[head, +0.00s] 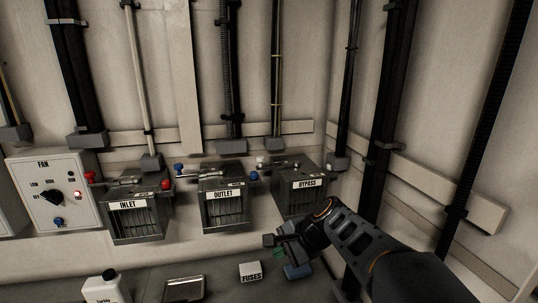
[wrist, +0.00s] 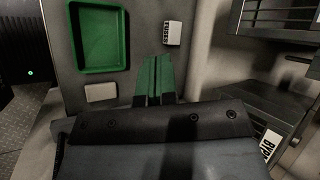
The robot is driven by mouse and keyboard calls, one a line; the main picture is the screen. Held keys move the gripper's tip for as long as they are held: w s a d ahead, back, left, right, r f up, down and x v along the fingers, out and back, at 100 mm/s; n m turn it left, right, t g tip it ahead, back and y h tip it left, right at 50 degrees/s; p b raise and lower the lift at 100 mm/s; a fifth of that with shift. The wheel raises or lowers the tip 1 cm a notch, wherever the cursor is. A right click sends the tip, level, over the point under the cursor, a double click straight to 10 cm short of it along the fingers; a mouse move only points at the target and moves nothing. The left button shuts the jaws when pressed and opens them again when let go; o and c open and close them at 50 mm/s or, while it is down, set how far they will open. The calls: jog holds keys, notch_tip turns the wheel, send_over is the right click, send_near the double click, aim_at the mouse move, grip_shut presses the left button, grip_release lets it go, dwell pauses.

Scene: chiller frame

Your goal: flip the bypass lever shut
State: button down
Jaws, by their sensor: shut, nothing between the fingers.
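The BYPASS box (head: 305,190) is a grey louvred unit on the wall, the rightmost of three. Its bypass lever (head: 278,163) lies roughly level across the top, with a pale knob (head: 260,161) at its left end. My gripper (head: 279,253) is below and a little left of the box, apart from the lever. In the wrist view its green fingers (wrist: 155,78) are shut together and hold nothing. The wrist view shows the BYPASS label (wrist: 268,145) at the lower right. The lever cannot be made out there.
The OUTLET box (head: 223,203) and INLET box (head: 135,215) stand to the left, with blue and red knobs. A FUSES box (head: 251,271), a tray (head: 184,290) and a white bottle (head: 107,288) are on the counter below. A black pipe (head: 377,150) runs right of the BYPASS box.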

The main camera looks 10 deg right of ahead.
jog(key=w+d+r+m+t+y+p, duration=0.2)
jog(key=w+d+r+m+t, duration=0.15)
jog(key=w+r+m, duration=0.4)
jog(key=m+t+y+p, duration=0.1)
jog(key=m+t, duration=0.4)
jog(key=m, duration=0.3)
send_near(262, 159)
jog(key=p+x, duration=0.3)
jog(key=x, duration=0.3)
jog(key=shift+s+a, duration=0.15)
jog(key=shift+w+a, duration=0.3)
jog(key=shift+w, duration=0.65)
jog(key=shift+s, duration=0.15)
